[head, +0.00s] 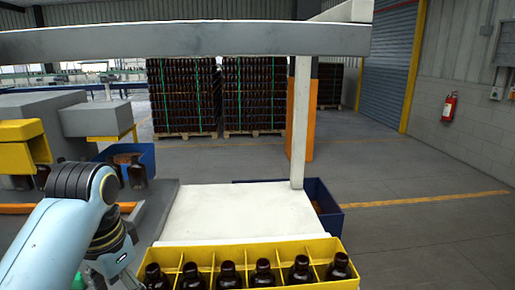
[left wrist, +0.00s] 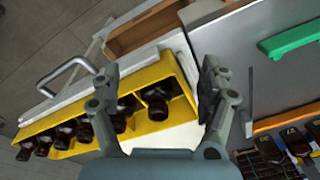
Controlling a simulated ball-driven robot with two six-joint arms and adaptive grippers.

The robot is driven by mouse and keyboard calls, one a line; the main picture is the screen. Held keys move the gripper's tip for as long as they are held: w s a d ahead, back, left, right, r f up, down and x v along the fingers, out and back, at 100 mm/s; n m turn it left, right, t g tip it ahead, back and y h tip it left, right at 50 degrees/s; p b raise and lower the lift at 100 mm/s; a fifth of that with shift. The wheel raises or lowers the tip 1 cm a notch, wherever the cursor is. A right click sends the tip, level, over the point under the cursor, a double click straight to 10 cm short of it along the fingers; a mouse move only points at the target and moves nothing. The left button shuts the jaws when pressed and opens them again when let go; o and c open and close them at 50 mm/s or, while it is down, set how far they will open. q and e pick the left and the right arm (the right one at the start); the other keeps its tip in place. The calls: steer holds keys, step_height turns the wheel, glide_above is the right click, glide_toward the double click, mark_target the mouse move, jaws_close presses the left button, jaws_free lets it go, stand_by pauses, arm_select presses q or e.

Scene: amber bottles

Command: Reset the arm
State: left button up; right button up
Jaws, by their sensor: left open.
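My left arm comes in from the left in the head view, bent downward; its fingers cannot be made out there. In the left wrist view my left gripper (left wrist: 158,88) is open, its two fingers wide apart, with nothing held between them. A yellow crate (head: 250,251) with a row of dark amber bottles (head: 264,274) stands at the bottom of the head view. The crate also shows in the left wrist view (left wrist: 166,72), running diagonally below and past the left finger. My right gripper is in neither view.
A white table top (head: 240,208) lies behind the crate, with a pale post (head: 300,120) and overhead beam. A blue bin (head: 328,222) stands beyond it. The left wrist view shows a green bar (left wrist: 290,38) and bottles (left wrist: 268,160) at lower right. Open floor lies right.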

arm_select(q)
steer(key=s+a+r+n+t, duration=0.1)
steer(key=s+a+n, duration=0.1)
steer(key=s, duration=0.8)
steer(key=s+a+r+n+t, duration=0.1)
steer(key=s+a+n+t, duration=0.15)
steer(key=s, duration=0.75)
step_height(320, 180, down, 41)
steer(key=s+a+g+b, duration=0.2)
steer(key=a+b, duration=0.1)
steer(key=b, duration=1.1)
steer(key=s+f+g+b, duration=0.1)
steer(key=s+f+b, duration=0.4)
steer(key=s+f, duration=0.4)
steer(key=s+f+b, duration=0.5)
steer(key=s+f, duration=0.4)
steer(key=f, duration=0.8)
steer(key=shift+s+a+f+g+y, duration=0.25)
steer(key=shift+s+g+y, duration=0.05)
steer(key=shift+s+g, duration=0.1)
